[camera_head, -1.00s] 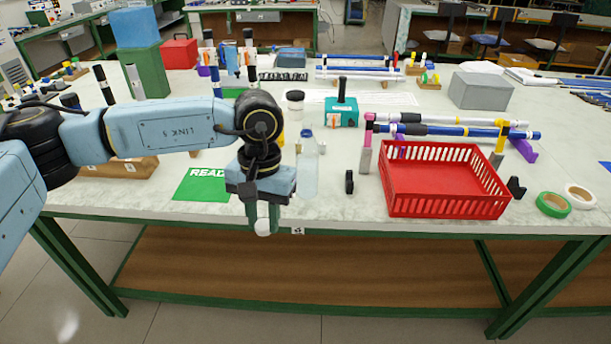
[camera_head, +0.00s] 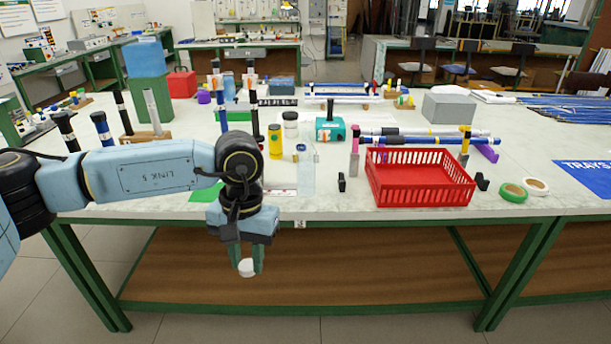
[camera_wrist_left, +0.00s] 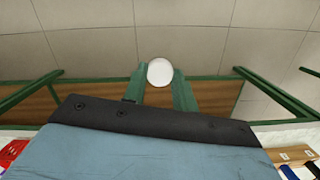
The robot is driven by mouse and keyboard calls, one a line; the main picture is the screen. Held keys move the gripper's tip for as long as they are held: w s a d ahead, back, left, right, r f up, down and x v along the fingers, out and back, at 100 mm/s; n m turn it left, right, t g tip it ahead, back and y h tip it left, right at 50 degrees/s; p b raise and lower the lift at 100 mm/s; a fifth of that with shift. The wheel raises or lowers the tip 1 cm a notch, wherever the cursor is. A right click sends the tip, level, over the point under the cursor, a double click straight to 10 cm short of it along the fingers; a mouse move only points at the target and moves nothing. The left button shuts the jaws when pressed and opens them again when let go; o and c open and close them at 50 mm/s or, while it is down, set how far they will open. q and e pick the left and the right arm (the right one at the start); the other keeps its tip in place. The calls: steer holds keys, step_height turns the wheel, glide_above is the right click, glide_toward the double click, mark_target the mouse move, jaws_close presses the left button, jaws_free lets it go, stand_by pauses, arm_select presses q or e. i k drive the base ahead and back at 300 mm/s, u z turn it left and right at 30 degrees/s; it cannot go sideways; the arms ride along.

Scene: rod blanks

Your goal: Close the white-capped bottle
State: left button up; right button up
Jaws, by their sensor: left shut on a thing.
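My left gripper (camera_head: 248,260) is shut on a small white cap (camera_head: 247,268). It hangs in front of the table's front edge, over the floor side and below the tabletop. In the left wrist view the round white cap (camera_wrist_left: 160,72) sits between the two green fingertips. A clear, see-through bottle (camera_head: 306,175) stands upright on the table near the front edge, to the right of and beyond the gripper. I see no white cap on its top. The cap and bottle are apart. My right gripper is not in view.
A red basket (camera_head: 420,182) stands right of the bottle, with a small black block (camera_head: 341,182) between them. A green mat (camera_head: 205,193) lies at left. The tabletop (camera_head: 300,217) ends just past the bottle.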

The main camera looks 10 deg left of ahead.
mark_target(307, 151)
steer(key=u, duration=0.4)
steer(key=i, duration=1.4)
steer(key=u, duration=0.05)
